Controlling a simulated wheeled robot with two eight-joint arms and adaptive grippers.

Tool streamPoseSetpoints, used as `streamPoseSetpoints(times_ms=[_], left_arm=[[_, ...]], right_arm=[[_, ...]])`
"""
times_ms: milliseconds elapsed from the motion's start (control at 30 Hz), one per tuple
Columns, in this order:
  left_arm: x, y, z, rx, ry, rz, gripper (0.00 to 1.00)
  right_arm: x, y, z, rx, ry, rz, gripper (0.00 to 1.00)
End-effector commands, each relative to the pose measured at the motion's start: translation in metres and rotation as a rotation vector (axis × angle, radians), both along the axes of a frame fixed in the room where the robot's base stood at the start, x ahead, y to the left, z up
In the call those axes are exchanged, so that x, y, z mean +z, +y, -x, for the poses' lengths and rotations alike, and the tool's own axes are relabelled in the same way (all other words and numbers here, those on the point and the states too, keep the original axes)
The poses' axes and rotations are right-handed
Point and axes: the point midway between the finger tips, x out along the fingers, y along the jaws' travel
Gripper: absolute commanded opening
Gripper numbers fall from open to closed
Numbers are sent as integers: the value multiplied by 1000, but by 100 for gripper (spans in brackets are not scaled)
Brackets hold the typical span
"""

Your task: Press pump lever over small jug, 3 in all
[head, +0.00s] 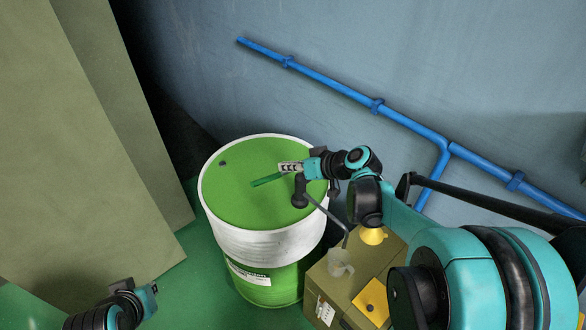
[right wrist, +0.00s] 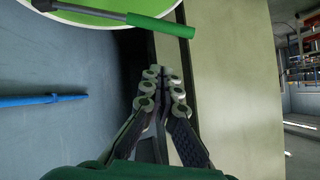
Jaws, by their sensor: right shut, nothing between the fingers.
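A pump stands on the green drum (head: 228,190), with a dark body (head: 299,192) and a lever with a green grip (head: 267,181) pointing left over the lid. The lever also shows at the top of the right wrist view (right wrist: 160,24). The pump's spout pipe (head: 328,216) slopes down toward a small translucent jug (head: 341,263) on a box. My right gripper (head: 284,168) is shut and empty, just above the lever in the head view. In the right wrist view its fingertips (right wrist: 163,77) are together, apart from the grip. My left gripper (head: 150,297) is at the lower left, its fingers unclear.
The olive box (head: 328,291) stands right of the drum, with a yellow funnel (head: 372,236) and a yellow flat piece (head: 371,301) on it. A blue pipe (head: 330,85) runs along the wall. A tall beige cabinet (head: 70,150) stands at left.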

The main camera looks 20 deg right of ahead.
Motion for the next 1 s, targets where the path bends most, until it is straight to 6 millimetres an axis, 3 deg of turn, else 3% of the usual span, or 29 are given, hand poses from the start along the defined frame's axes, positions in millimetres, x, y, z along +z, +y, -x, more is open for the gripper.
streamPoseSetpoints(times_ms=[233, 500, 1000], left_arm=[[-10, 0, 0, 0, 0, 0, 0], [-17, 0, 0, 0, 0, 0, 0], [-18, 0, 0, 0, 0, 0, 0]], right_arm=[[-30, 24, -39, 4, 1, 0, 0], [-61, 34, -39, 0, 0, 0, 0], [-65, 36, -39, 0, 0, 4, 0]])
